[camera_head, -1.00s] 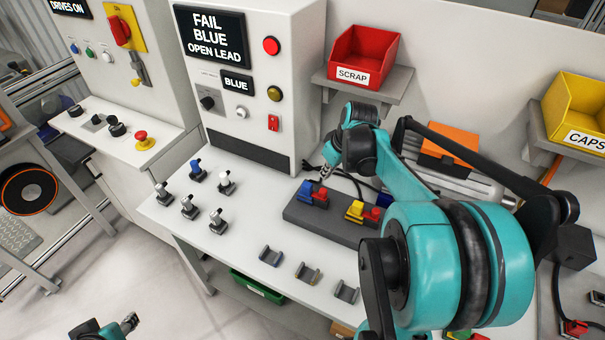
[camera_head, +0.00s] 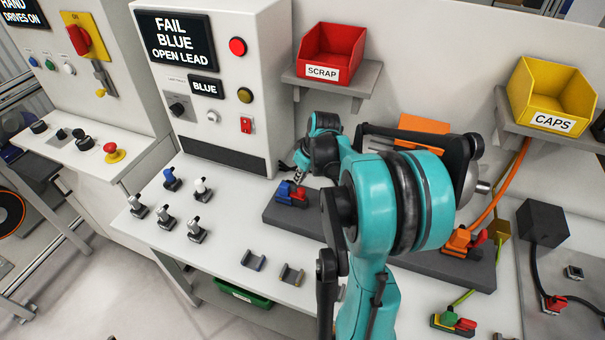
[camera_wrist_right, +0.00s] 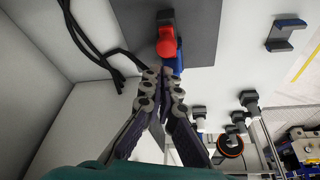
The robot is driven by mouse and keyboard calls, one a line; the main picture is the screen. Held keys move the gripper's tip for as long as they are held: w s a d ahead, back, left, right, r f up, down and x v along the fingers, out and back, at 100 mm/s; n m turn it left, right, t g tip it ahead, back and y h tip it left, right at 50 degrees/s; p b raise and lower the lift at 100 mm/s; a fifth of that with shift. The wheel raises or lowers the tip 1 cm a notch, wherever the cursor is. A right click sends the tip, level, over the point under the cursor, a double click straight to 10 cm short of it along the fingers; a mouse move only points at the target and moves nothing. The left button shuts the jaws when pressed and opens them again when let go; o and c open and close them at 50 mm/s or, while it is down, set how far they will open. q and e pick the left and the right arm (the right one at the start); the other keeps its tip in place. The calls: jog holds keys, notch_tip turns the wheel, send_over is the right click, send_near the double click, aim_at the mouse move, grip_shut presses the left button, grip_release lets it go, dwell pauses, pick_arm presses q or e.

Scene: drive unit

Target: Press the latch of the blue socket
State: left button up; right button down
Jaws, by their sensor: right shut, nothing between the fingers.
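The blue socket (camera_head: 284,192) sits at the left end of a dark grey block (camera_head: 276,214) on the white bench, with a red latch (camera_head: 300,195) on its right side. My right gripper (camera_head: 299,173) is shut and empty, pointing down just behind the socket. In the right wrist view the shut fingertips (camera_wrist_right: 164,74) are close to the red latch (camera_wrist_right: 166,40) and partly cover the blue socket (camera_wrist_right: 179,61). I cannot tell whether they touch it. My left gripper is not in view.
The tester (camera_head: 215,90) reads FAIL BLUE OPEN LEAD. Several plugs (camera_head: 195,230) stand on the bench to the left. Grey clips (camera_head: 253,260) lie in front of the block. The orange socket (camera_head: 462,241) is to the right. Black cables (camera_wrist_right: 88,45) run near the gripper.

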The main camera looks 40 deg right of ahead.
jog(key=shift+b+x, duration=0.3)
jog(key=shift+x, duration=1.5)
